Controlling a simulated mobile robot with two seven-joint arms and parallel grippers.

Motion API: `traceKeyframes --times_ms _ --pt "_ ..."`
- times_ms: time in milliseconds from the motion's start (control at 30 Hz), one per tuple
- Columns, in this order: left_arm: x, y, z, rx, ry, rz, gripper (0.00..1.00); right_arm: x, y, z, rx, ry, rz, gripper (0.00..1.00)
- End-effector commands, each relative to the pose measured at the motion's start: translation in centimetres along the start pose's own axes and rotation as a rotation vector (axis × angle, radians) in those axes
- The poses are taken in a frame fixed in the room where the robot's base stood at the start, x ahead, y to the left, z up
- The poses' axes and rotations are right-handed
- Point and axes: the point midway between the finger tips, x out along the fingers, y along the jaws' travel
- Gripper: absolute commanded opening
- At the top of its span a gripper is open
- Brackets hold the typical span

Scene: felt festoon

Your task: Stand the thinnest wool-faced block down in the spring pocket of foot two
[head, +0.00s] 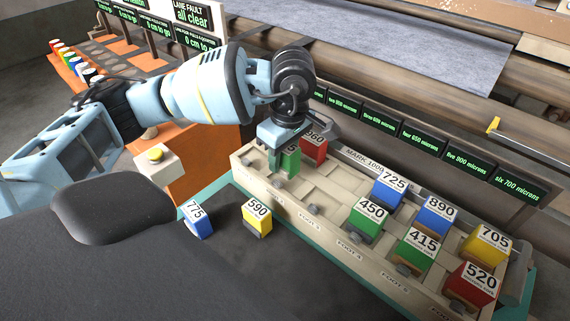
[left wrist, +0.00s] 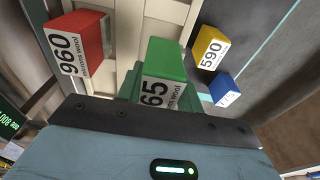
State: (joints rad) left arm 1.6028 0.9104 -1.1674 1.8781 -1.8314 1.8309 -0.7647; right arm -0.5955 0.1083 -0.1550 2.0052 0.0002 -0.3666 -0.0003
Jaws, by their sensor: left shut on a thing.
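My left gripper (head: 281,160) is over the far-left end of the pale pocketed tray (head: 262,177), shut on a green block (head: 291,165). In the left wrist view this green block (left wrist: 166,60) shows a label ending in 65 with "wool" on it; its first digit is hidden. A red block marked 960 (head: 315,148), also labelled wool, stands beside it in the tray. I cannot tell whether the green block touches the pocket floor. The foot two label is too small or covered to read; foot 3 and foot 4 labels show along the front edge. My right gripper is not in view.
Blocks 725 (head: 389,188), 450 (head: 369,221), 890 (head: 436,216), 415 (head: 417,250), 705 (head: 485,246) and 520 (head: 473,287) fill the tray's right part. Blocks 775 (head: 197,222) and 590 (head: 257,219) stand on the dark surface in front. Small screens (head: 430,142) line the back.

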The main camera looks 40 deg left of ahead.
Motion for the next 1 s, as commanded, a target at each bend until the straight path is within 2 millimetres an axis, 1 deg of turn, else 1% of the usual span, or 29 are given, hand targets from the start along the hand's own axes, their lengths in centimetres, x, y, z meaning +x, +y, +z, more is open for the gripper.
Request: traceKeyframes --times_ms 67,200,300,733,767,900,1000 --pt "-0.1 0.7 0.2 -0.001 -0.001 0.002 0.1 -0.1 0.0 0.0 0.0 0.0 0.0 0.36" --pt "2.0 0.6 0.3 0.0 0.001 -0.001 0.1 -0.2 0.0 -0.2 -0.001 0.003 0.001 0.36" --pt "3.2 0.6 0.5 -0.001 0.001 0.001 0.1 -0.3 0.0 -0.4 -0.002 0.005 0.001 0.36" --pt "3.9 0.6 0.6 -0.001 0.0 0.0 0.1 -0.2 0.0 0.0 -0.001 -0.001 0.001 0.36" --pt "3.9 0.6 0.6 -0.001 0.0 0.0 0.39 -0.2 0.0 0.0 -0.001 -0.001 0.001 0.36" --pt "3.8 0.6 0.6 -0.001 0.0 0.001 0.57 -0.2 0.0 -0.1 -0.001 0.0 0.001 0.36" --pt "3.8 0.6 0.6 -0.001 0.0 0.001 0.58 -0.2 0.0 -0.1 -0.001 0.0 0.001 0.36"
